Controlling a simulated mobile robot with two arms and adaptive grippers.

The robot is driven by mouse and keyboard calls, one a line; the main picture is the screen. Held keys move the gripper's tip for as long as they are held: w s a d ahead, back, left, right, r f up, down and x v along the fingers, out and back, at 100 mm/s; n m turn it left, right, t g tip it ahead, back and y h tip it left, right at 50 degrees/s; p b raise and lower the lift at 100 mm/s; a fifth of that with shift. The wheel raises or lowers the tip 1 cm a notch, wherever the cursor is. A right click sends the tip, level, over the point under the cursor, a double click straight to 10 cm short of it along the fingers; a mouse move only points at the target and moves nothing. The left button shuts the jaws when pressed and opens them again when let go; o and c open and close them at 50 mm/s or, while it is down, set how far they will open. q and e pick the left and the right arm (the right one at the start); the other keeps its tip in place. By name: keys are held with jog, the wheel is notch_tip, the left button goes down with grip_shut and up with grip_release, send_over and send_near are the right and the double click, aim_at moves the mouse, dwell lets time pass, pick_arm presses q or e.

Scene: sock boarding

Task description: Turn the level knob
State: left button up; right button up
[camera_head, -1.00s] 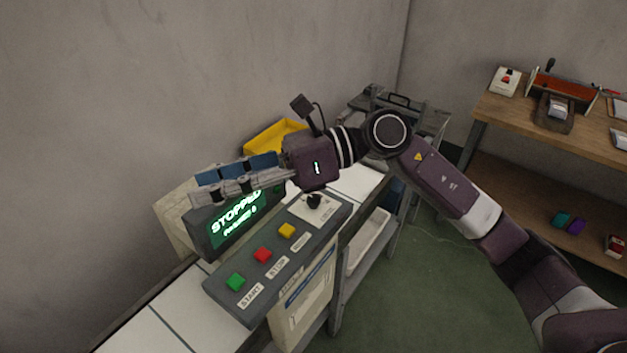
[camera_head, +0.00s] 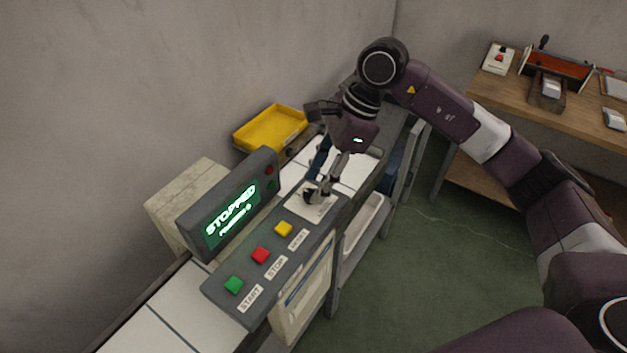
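The level knob (camera_head: 309,196) is a small black knob on a white plate (camera_head: 301,206) at the far right end of the grey control panel (camera_head: 240,304). My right gripper (camera_head: 317,196) points down at the knob, with its fingertips at the knob and partly hiding it. I cannot tell whether the fingers are closed on the knob or just around it. My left gripper is not in view.
Green (camera_head: 233,285), red (camera_head: 260,255) and yellow (camera_head: 283,229) buttons line the panel. A yellow tray (camera_head: 243,141) lies behind the display. A wooden bench (camera_head: 484,111) with tools stands at the right. Green floor lies open between.

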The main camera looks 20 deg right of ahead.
jog(key=shift+x, duration=1)
jog(key=shift+c, duration=0.4)
grip_shut()
